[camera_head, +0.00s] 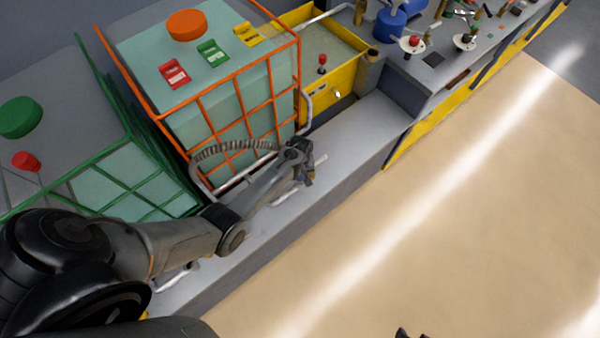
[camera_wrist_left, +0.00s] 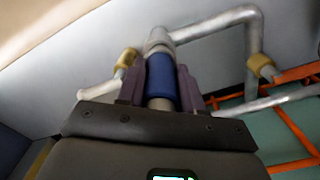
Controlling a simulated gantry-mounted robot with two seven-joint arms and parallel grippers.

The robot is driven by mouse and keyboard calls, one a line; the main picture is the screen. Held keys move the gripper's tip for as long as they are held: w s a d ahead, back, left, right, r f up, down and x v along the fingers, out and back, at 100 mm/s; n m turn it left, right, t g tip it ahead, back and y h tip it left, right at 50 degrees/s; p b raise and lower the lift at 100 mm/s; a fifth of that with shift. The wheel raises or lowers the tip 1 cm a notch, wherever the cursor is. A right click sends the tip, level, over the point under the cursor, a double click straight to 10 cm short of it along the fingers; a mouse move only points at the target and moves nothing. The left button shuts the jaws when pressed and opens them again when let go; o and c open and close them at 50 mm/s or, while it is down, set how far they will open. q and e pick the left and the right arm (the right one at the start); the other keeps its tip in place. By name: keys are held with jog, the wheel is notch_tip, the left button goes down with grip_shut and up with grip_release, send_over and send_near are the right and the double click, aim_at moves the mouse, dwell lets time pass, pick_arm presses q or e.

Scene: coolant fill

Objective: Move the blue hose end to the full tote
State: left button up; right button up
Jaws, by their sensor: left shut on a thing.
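My left gripper (camera_head: 307,170) is over the grey ledge, in front of the orange-caged tote (camera_head: 230,105). In the left wrist view its fingers (camera_wrist_left: 162,88) are shut on the blue hose end (camera_wrist_left: 161,78), a blue sleeve with a metal tip. In the head view the fingers hide most of it. A grey ribbed hose (camera_head: 235,150) arcs beside the arm. The green-caged tote (camera_head: 100,185) stands to the left. I cannot tell from the fill which tote is full. A dark tip at the bottom edge of the head view may be my right gripper (camera_head: 405,334).
Bent metal pipes with yellow collars (camera_wrist_left: 262,66) lie close to the held end. A yellow tank (camera_head: 335,85) stands beyond the orange-caged tote. A bench with small parts (camera_head: 440,60) is at the back right. The tan floor (camera_head: 430,220) is clear.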

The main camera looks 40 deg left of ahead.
pick_arm(q)
jog(key=shift+f+b, duration=0.4)
jog(key=shift+f, duration=0.2)
jog(key=shift+r, duration=0.2)
jog(key=shift+r+p, duration=0.25)
jog(key=shift+p, duration=0.25)
jog(key=shift+r+p, duration=1)
jog(key=shift+p, duration=0.45)
dwell(1.0)
dwell(0.3)
jog(key=shift+f+b, duration=1.2)
jog(key=shift+f, duration=0.3)
jog(key=o, duration=0.9)
